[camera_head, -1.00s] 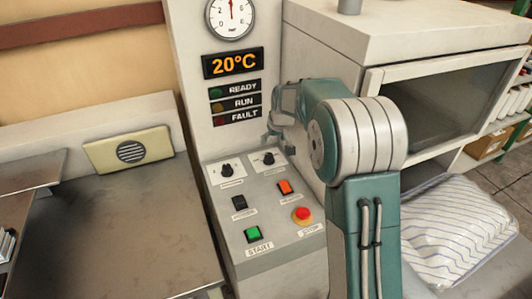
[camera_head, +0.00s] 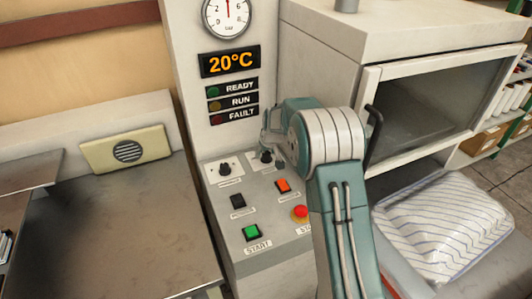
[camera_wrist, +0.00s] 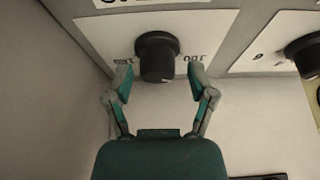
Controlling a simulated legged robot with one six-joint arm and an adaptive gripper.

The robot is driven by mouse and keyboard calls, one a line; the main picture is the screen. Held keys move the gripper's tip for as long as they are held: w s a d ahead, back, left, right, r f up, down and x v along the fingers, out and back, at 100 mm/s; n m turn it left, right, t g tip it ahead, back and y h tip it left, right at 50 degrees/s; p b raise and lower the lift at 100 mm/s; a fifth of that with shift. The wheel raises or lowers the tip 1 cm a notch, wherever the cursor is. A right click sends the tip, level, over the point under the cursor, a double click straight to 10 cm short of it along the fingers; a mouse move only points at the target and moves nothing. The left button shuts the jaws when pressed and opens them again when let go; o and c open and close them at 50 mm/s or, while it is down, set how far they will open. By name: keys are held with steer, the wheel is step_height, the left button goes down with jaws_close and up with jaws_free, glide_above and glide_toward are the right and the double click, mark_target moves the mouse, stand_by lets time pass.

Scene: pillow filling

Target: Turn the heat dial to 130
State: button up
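A control panel (camera_head: 275,208) carries two black dials. The left dial (camera_head: 225,169) is uncovered, and the right dial (camera_head: 266,157) is partly hidden by my arm. Their name labels are too small to read. In the wrist view, a black dial (camera_wrist: 157,57) sits ahead between the fingertips of my gripper (camera_wrist: 160,80), with upside-down scale numbers on either side. The fingers are spread, with a gap at each side of the dial. In the head view my gripper (camera_head: 271,140) is at the right dial. The display (camera_head: 230,63) reads 20°C.
Below the dials are a black switch (camera_head: 238,201), an orange switch (camera_head: 283,185), a green start button (camera_head: 251,232) and a red stop button (camera_head: 300,212). A second dial (camera_wrist: 304,55) is close at the wrist view's right edge. A striped pillow (camera_head: 445,228) lies at right.

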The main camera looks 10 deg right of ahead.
steer(key=shift+d, duration=0.1)
jaws_close()
steer(key=shift+m, duration=0.3)
steer(key=m+h, duration=0.2)
steer(key=m, duration=0.3)
steer(key=shift+s+f, duration=0.1)
steer(key=shift+f, duration=0.05)
steer(key=m+h, duration=0.1)
steer(key=m, duration=0.2)
steer(key=m+g+h, duration=0.1)
steer(key=m, duration=0.1)
steer(key=shift+m, duration=0.4)
steer(key=shift+a+m+g, duration=0.2)
steer(key=shift+m+g, duration=0.1)
steer(key=shift+o, duration=2.2)
jaws_free()
